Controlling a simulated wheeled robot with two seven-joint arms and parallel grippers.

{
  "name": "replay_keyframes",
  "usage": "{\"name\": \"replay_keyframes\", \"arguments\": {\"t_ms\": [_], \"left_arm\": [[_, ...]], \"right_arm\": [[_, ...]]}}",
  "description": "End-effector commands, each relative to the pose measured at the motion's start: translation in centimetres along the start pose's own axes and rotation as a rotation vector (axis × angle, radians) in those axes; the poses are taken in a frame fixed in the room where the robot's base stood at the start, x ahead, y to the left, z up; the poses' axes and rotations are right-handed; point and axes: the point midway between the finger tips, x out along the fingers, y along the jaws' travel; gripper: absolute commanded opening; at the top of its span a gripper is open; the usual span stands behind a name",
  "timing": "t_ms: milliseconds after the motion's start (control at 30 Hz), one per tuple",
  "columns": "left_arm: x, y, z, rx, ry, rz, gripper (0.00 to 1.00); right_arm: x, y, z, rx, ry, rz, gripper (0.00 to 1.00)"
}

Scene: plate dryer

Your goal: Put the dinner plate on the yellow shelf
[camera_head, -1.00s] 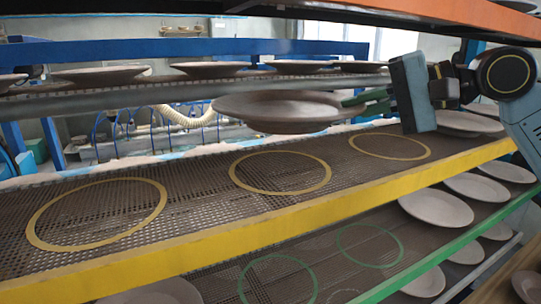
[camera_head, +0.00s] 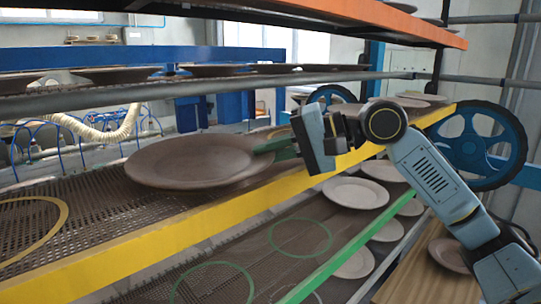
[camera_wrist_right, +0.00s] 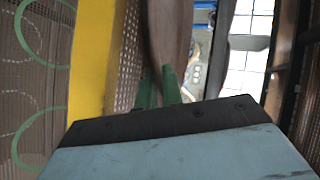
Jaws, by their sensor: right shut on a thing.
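The brown-grey dinner plate (camera_head: 185,162) is roughly level over the mesh of the yellow shelf (camera_head: 150,238) in the head view. I cannot tell whether it touches the mesh or hovers just above it. My right gripper (camera_head: 274,146) is shut on the plate's right rim with its green fingers. In the right wrist view the green fingers (camera_wrist_right: 158,88) close on the plate (camera_wrist_right: 168,32), which shows nearly edge-on. The plate hides part of the shelf. My left gripper is not in view.
A yellow ring (camera_head: 62,222) marks the mesh at the left. The green-edged shelf (camera_head: 335,262) below holds plates such as this one (camera_head: 355,192). A grey rail (camera_head: 110,98) and blue beam run behind, and an orange-edged shelf (camera_head: 390,22) is overhead. A blue-rimmed wheel (camera_head: 472,147) stands at right.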

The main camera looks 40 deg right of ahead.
Motion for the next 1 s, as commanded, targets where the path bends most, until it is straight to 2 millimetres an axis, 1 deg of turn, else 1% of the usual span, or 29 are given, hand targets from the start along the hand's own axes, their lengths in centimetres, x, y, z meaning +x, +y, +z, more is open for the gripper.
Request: {"name": "replay_keyframes", "arguments": {"t_ms": [267, 400, 433, 467, 500, 833, 933, 1000], "left_arm": [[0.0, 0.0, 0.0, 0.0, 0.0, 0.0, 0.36], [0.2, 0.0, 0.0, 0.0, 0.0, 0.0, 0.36], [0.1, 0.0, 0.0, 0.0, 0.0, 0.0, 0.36], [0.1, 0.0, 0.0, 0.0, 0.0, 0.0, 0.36], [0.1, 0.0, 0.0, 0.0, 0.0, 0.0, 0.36], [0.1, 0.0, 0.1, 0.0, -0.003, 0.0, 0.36], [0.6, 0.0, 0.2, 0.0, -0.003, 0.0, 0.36], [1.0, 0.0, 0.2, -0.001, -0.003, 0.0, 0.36]], "right_arm": [[-0.1, -0.1, 0.0, -0.002, 0.004, -0.009, 0.0], [0.1, 0.2, 0.0, -0.001, 0.003, -0.009, 0.0], [0.1, 0.4, 0.1, -0.001, 0.001, -0.001, 0.12], [0.1, 0.3, 0.1, -0.001, 0.0, -0.001, 0.16], [0.1, 0.3, 0.1, -0.001, 0.001, -0.001, 0.17], [-0.1, 0.1, 0.0, -0.001, 0.001, -0.001, 0.17], [-0.8, 0.3, 0.0, -0.001, 0.003, 0.0, 0.17], [-1.6, 0.4, 0.0, -0.001, 0.004, 0.001, 0.17]]}}
